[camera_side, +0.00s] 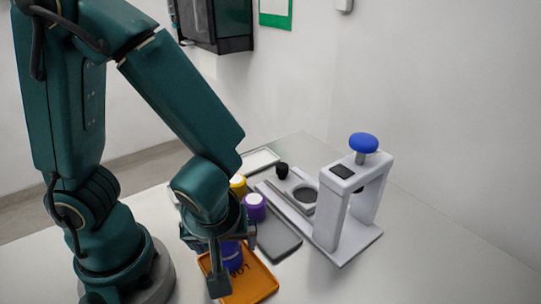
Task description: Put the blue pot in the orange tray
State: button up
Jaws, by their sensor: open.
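The blue pot (233,250) is at the far part of the orange tray (262,280), within the tray's outline. It looks upright, and its upper part is hidden by my gripper. Whether its base touches the tray floor I cannot tell. My gripper (232,264) points down around the pot, with one finger in front of it and the other behind to its right. The jaws are open. Dark lettering shows on the tray's floor in front of the pot.
A purple pot (255,208) with a white lid and a yellow pot (238,186) stand behind my gripper. A white press (345,205) with a blue knob stands at right. The right-hand table front is clear.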

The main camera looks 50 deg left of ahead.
jog(key=v, duration=1.2)
jog(key=a+m+h, duration=0.1)
jog(key=m, duration=0.2)
jog(key=w+a+m+t+h, duration=0.1)
jog(key=a+m, duration=0.1)
jog(key=m, duration=0.1)
jog(key=a+r+m+h, duration=0.1)
jog(key=m+h, duration=0.1)
jog(key=m, duration=0.1)
jog(key=shift+w+a+t, duration=0.35)
jog(key=shift+w+t, duration=0.05)
jog(key=shift+w+a+r+m+t, duration=0.1)
jog(key=shift+w+a+m+t, duration=0.2)
jog(key=shift+m, duration=0.45)
jog(key=shift+w+a+r+m+t, duration=0.15)
jog(key=shift+a+m+t, duration=0.25)
jog(key=shift+m, duration=0.35)
